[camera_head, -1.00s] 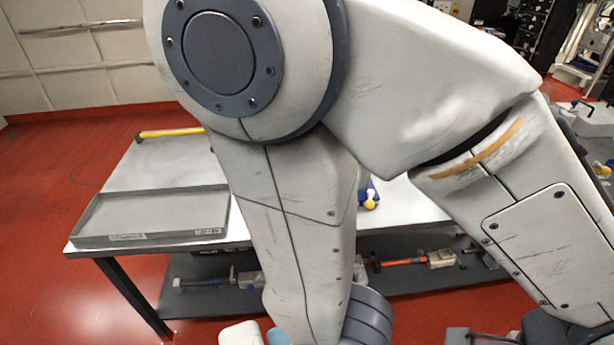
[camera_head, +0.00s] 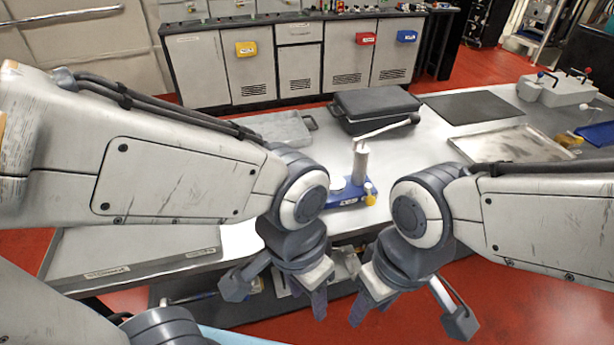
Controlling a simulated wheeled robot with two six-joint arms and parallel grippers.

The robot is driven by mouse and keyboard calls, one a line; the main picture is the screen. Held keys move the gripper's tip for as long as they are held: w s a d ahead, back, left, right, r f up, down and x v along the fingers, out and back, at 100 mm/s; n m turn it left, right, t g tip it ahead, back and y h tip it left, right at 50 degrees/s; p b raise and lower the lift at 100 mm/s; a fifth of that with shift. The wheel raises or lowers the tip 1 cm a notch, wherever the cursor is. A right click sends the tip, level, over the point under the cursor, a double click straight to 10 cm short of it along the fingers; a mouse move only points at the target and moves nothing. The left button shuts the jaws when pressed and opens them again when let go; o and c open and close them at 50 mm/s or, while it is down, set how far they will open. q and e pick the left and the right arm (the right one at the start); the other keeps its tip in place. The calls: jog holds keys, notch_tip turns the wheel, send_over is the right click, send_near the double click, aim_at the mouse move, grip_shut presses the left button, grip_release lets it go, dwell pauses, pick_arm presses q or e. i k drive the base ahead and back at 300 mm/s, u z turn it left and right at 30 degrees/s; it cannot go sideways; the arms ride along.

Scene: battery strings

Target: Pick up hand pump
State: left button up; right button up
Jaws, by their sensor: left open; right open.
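The hand pump (camera_head: 361,165) stands upright on the table, with a blue base, a grey cylinder and a long lever handle slanting up to the right, ending in a dark grip. A yellow knob shows at the right of its base. My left gripper (camera_head: 278,293) is open and empty, in front of the table edge, below and left of the pump in the picture. My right gripper (camera_head: 409,312) is open and empty, also in front of the edge, below and right of the pump. Neither gripper touches the pump. My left wrist stands close to the left end of its base in the picture.
A black case (camera_head: 375,105) and a grey tray (camera_head: 275,126) lie behind the pump. A metal tray (camera_head: 515,147) and a dark mat (camera_head: 467,107) are to the right. A flat grey tray (camera_head: 140,250) is at the front left. A lower shelf (camera_head: 245,312) holds tools.

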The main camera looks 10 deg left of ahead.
aim_at(347, 190)
jog(key=k, duration=0.65)
jog(key=u, duration=0.5)
jog(key=i, duration=1.3)
jog(key=z, duration=0.25)
